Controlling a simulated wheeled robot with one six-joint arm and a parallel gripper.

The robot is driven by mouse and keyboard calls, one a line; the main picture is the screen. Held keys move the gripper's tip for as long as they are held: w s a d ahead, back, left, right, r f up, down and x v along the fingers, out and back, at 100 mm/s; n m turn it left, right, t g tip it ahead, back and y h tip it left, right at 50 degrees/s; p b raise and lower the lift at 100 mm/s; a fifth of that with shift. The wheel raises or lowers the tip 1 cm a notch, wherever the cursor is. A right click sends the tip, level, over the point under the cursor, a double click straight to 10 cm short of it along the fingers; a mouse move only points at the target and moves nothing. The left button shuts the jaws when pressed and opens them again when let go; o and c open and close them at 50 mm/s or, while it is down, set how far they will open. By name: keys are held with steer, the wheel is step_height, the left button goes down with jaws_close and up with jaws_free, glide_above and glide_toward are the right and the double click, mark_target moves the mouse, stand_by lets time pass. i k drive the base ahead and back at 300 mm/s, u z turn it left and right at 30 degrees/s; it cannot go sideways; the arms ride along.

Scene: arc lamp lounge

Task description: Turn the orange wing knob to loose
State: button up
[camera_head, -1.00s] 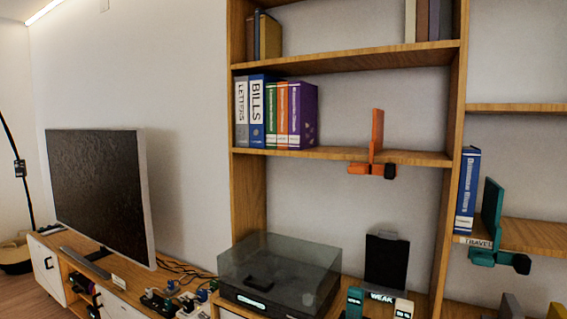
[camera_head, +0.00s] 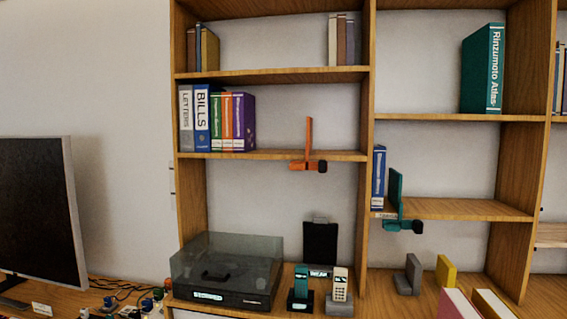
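An orange bookend-like clamp (camera_head: 309,147) stands on the middle shelf of the left bookcase bay, right of the binders. Its upright plate rises above the shelf, and its lower part hangs over the front edge. A dark knob (camera_head: 322,166) sits at the right end of that lower part; its wing shape and setting are too small to tell. A similar teal clamp (camera_head: 395,200) with a dark knob (camera_head: 417,227) is on the lower shelf of the right bay. My gripper is not in view.
Several binders (camera_head: 215,122) stand left of the orange clamp. Below are a turntable with a clear lid (camera_head: 227,270) and two handsets (camera_head: 339,285). A television (camera_head: 38,215) stands at the left. The shelf (camera_head: 345,155) is bare right of the orange clamp.

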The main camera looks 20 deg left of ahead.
mark_target(292, 167)
steer(key=u, duration=0.85)
steer(key=i, duration=0.5)
steer(key=k, duration=1.3)
steer(key=u, duration=0.6)
steer(key=i, duration=0.5)
steer(key=u, duration=0.75)
steer(key=i, duration=0.7)
steer(key=z, duration=0.6)
steer(key=i, duration=0.65)
steer(key=z, duration=0.7)
